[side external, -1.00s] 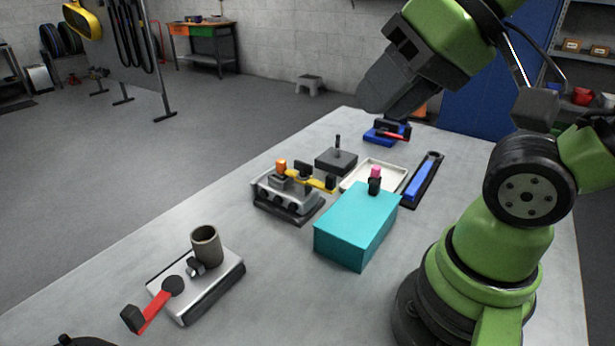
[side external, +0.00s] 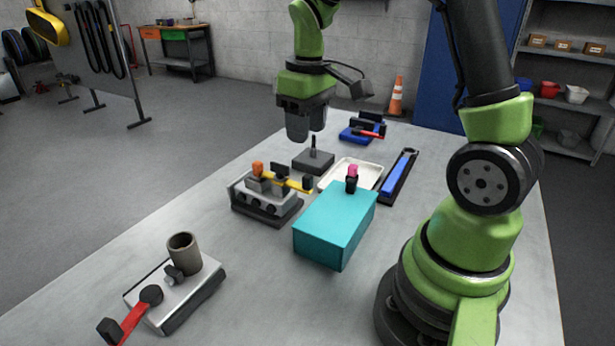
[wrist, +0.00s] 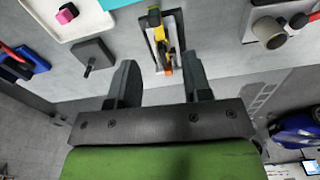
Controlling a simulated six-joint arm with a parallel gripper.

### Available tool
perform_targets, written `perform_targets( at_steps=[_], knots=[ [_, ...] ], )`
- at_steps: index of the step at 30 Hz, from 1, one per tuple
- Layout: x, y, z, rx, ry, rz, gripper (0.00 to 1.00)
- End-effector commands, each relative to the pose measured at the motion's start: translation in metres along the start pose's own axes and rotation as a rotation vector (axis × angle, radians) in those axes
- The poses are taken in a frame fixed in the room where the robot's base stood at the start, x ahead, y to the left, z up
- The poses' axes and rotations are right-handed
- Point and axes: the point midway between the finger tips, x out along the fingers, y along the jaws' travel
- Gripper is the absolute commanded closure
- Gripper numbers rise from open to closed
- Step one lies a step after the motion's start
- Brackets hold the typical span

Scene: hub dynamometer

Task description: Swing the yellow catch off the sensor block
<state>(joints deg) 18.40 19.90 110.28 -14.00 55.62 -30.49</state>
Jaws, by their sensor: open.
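The sensor block (side external: 265,202) is a grey metal block on a dark base, near the middle of the bench in the side view. The yellow catch (side external: 294,183) lies across its top, its black knob (side external: 307,184) at the right end. An orange piece (side external: 257,168) stands at the block's left end. In the wrist view the block (wrist: 171,45) and the yellow catch (wrist: 154,19) show ahead, between the finger lines. My gripper (side external: 305,138) points down, open and empty, above and behind the block, touching nothing. It also shows in the wrist view (wrist: 158,85).
A teal box (side external: 335,228) stands in front right of the block. A dark plate with a post (side external: 313,160) sits behind it, beside a white tray (side external: 342,172) and a blue tool (side external: 398,177). A fixture with a red lever (side external: 185,290) stands front left.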

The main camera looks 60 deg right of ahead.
Motion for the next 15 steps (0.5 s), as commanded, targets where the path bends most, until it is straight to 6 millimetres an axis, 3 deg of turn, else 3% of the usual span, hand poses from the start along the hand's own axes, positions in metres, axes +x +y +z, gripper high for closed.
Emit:
perform_targets(
  at_steps=[8, 15],
  knots=[
    [0.028, 0.009, -0.002, -0.023, -0.046, -0.002, 0.55],
    [0.071, 0.008, 0.001, -0.023, -0.047, -0.002, 0.55]
  ],
)
